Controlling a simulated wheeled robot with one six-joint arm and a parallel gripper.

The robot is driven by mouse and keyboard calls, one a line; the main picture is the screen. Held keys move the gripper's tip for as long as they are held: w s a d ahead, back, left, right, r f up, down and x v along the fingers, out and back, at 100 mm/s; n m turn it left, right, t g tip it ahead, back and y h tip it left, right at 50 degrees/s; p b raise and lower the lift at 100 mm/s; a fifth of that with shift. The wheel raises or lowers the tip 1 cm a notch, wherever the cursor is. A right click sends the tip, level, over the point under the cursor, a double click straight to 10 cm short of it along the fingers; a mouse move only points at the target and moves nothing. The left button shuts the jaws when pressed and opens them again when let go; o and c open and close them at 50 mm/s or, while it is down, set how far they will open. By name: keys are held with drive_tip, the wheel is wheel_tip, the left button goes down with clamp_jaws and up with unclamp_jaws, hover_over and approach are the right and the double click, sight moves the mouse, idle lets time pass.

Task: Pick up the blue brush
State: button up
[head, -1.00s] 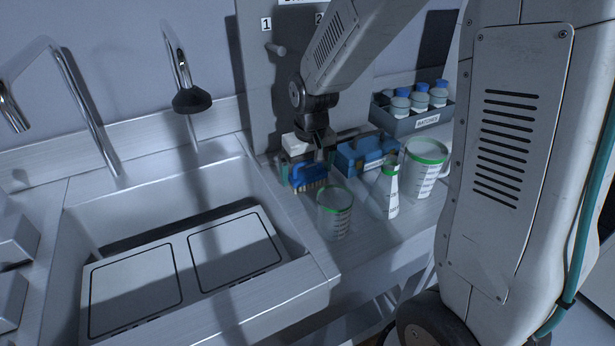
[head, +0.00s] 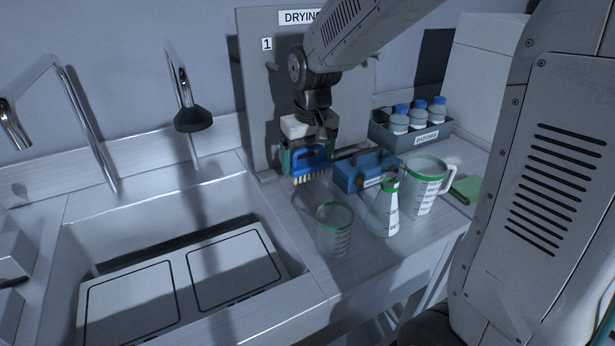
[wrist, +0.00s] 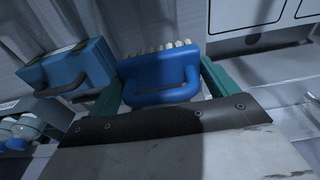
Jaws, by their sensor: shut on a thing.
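The blue brush (head: 311,163) has a loop handle and pale bristles that point down in the head view. My gripper (head: 308,160) comes down on it from above, in front of the grey board. In the wrist view the brush (wrist: 160,75) sits between the two green fingers of my gripper (wrist: 160,82), one at each end of its body. My gripper is shut on the brush, and the brush appears held a little above the counter. My gripper hides part of the brush's top in the head view.
A blue box with a handle (head: 362,174) stands close right of the brush. A clear beaker (head: 333,232), a flask (head: 386,208) and a measuring jug (head: 427,186) stand nearby. A bottle rack (head: 405,133) is behind. The sink (head: 120,205) lies left.

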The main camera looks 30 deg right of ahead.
wheel_tip(320, 180, up, 4)
drive_tip(key=shift+f, duration=0.15)
drive_tip(key=s, duration=1.9)
drive_tip(key=shift+s+d+f, duration=0.3)
drive_tip(key=shift+d, duration=0.05)
